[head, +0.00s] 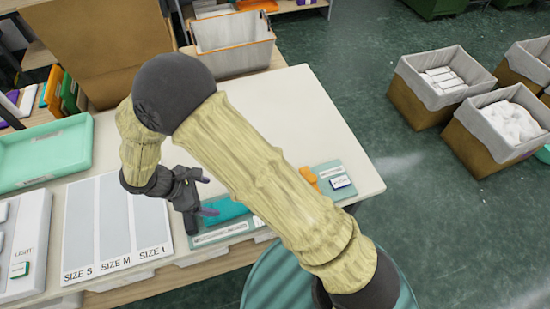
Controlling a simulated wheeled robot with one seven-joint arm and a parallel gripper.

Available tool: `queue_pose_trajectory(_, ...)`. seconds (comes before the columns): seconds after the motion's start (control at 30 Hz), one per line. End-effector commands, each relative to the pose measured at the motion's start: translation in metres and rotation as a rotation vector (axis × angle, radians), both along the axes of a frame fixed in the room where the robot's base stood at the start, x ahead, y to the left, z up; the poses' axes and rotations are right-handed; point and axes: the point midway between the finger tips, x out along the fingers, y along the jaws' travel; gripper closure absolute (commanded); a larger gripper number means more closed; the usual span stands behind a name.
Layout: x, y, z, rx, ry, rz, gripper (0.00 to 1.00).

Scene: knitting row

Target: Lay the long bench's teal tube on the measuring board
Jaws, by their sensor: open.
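The measuring board (113,217), white with grey columns marked SIZE S, SIZE M and SIZE L, lies flat on the pale bench top at the left. It looks bare. A teal piece (226,211), seemingly the teal tube, lies right of the board on a green-grey mat. My arm hides part of its right side. My gripper (205,195) is open, close beside the left end of the teal piece. Its fingers look empty. I cannot tell whether they touch the piece or how high they are.
A green tray (45,155) and a white device (20,245) are at the left. An orange item (309,177) and a small white-and-blue box (341,183) lie right of my arm. A grey bin (233,45) stands behind. Lined boxes (440,82) stand on the floor.

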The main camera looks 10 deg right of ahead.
Motion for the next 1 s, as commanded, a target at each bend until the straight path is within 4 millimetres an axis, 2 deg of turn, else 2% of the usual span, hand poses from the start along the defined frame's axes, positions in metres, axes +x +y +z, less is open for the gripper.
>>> queue_pose_trajectory(0.07, 0.002, -0.004, 0.003, 0.008, -0.002, -0.019, 0.15)
queue_pose_trajectory(0.17, 0.01, -0.02, 0.013, 0.04, -0.01, -0.097, 0.15)
queue_pose_trajectory(0.27, 0.022, -0.05, 0.03, 0.105, -0.03, -0.25, 0.15)
queue_pose_trajectory(0.5, 0.038, -0.146, 0.081, 0.329, -0.142, -0.777, 0.15)
queue_pose_trajectory(0.67, 0.034, -0.208, 0.109, 0.483, -0.266, -1.141, 0.15)
queue_pose_trajectory(0.8, 0.022, -0.258, 0.131, 0.613, -0.404, -1.452, 0.15)
queue_pose_trajectory(0.9, 0.012, -0.283, 0.141, 0.686, -0.493, -1.62, 0.15)
queue_pose_trajectory(1.0, 0.007, -0.297, 0.146, 0.725, -0.546, -1.713, 0.15)
